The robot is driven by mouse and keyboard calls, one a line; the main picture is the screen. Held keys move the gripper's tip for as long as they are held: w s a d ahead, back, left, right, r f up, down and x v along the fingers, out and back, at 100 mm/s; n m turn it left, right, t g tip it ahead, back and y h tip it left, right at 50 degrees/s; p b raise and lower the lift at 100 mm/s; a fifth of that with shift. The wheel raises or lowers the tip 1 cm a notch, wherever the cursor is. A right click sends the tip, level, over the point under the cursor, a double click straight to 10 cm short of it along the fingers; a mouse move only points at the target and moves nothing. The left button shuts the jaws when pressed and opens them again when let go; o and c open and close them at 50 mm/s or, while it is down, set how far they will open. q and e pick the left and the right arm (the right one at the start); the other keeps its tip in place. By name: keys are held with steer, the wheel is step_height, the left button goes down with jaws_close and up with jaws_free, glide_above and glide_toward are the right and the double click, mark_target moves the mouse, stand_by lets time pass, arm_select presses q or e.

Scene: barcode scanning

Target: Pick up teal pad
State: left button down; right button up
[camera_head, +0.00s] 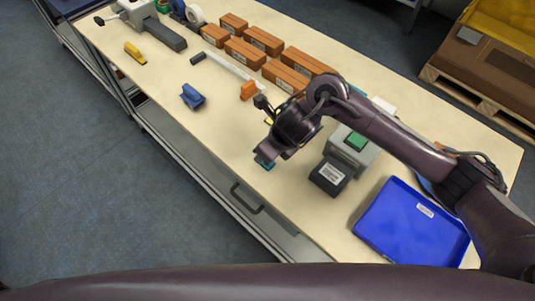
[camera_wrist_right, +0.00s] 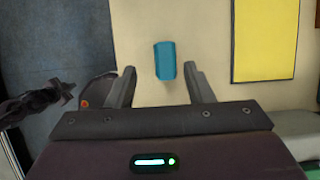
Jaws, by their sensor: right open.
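The teal pad (camera_wrist_right: 164,60) lies on the beige tabletop, seen between and just beyond the fingertips in the right wrist view. In the head view only a small part of the pad (camera_head: 264,162) shows, beside my right gripper (camera_head: 272,151), which hides the rest. My right gripper, also in the wrist view (camera_wrist_right: 160,82), is open with nothing between its jaws. Its two fingers stand to either side of the line to the pad. I cannot tell the exact height above the table. My left gripper is in neither view.
A grey device with a green top (camera_head: 356,141) and a dark box (camera_head: 330,176) stand right of the gripper. A blue tray (camera_head: 407,243) lies at the front right. Several brown boxes (camera_head: 245,52) line the back. A blue item (camera_head: 192,96) sits left, near the table's edge.

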steer(key=x, duration=0.3)
steer(key=d+p+x, duration=0.1)
steer(key=shift+w+a+f, duration=0.15)
steer(key=shift+w+f, duration=0.15)
steer(key=shift+f, duration=0.1)
steer(key=shift+a+f, duration=0.2)
steer(key=shift+f, duration=0.1)
steer(key=shift+c, duration=0.2)
jaws_close()
